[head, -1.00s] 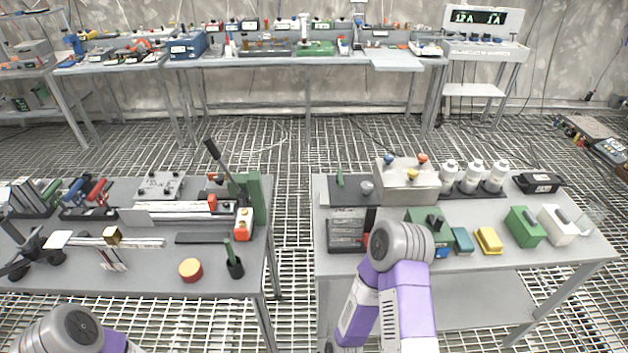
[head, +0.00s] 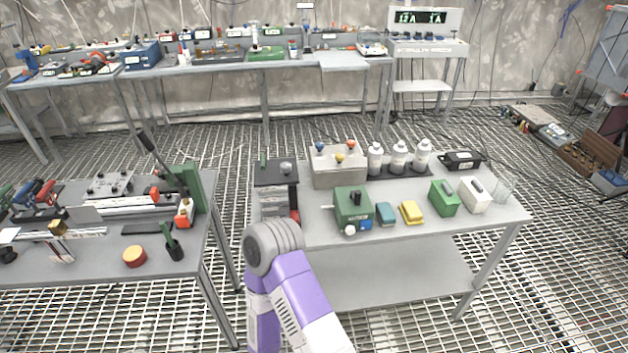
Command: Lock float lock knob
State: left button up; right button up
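I cannot tell which part is the float lock knob. Several knobs show on the right-hand table (head: 320,222). A grey box (head: 325,178) carries blue, yellow and red ball knobs. A dark box (head: 272,172) to its left has a grey round knob (head: 286,168) on top. A green device (head: 353,208) has a pale round knob (head: 350,230) low on its front. One purple and grey arm of mine rises in front of this table and covers part of its front left. Neither gripper shows in the head view.
White bottles (head: 399,157), a yellow block (head: 411,212), a green box (head: 444,197) and a white box (head: 474,194) stand on the same table. A left table (head: 100,270) holds clamps and tools. A narrow gap separates the tables. Grating floor (head: 560,270) is free at the right.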

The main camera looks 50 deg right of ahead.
aim_at(285, 167)
jog(key=k, duration=0.2)
jog(key=z, duration=1.2)
